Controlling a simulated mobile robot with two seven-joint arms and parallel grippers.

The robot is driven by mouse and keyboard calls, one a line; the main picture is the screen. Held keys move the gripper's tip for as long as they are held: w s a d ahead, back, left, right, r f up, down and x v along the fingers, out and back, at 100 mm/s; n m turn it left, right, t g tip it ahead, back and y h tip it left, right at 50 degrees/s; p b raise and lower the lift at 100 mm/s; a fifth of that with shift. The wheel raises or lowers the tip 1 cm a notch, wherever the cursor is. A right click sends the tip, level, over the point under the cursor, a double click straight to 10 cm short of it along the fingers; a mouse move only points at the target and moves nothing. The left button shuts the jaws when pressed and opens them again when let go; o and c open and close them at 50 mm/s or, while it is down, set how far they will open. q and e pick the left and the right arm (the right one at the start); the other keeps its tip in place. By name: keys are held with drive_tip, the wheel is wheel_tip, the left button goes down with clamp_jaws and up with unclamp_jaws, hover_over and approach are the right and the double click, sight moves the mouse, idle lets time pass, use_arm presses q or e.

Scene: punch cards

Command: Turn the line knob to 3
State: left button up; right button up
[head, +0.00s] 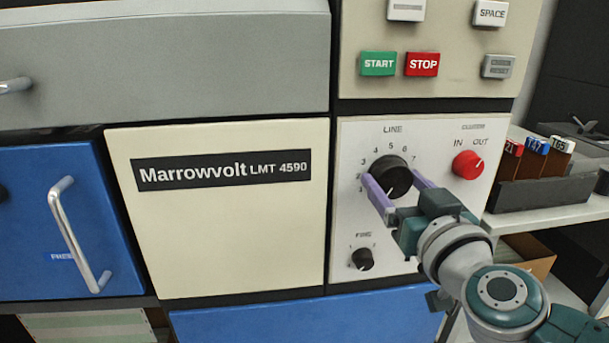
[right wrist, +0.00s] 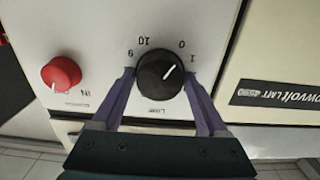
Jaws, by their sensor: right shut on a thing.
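The line knob (head: 391,170) is a round black dial under the LINE label on the white panel, with numbers around it. It also shows in the right wrist view (right wrist: 160,74), where its white pointer line aims to the upper right, at about the 0 mark. My right gripper (head: 392,182) has its two purple fingers on either side of the knob and is shut on it. The fingers also flank the knob in the right wrist view (right wrist: 161,84). The arm hides part of the panel below right. My left gripper is not in view.
A red knob (head: 468,164) marked IN and OUT sits right of the line knob, and a small black knob (head: 362,259) sits below. A green START button (head: 378,64) and red STOP button (head: 422,64) are above. A card rack (head: 545,190) stands at the right.

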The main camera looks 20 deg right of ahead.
drive_tip(key=c, duration=0.4)
drive_tip(key=shift+o, duration=0.2)
drive_tip(key=shift+m, duration=0.3)
drive_tip(key=m, duration=0.6)
drive_tip(key=shift+m, duration=0.3)
drive_tip(key=m, duration=1)
drive_tip(key=shift+b, duration=0.35)
drive_tip(key=shift+m, duration=0.4)
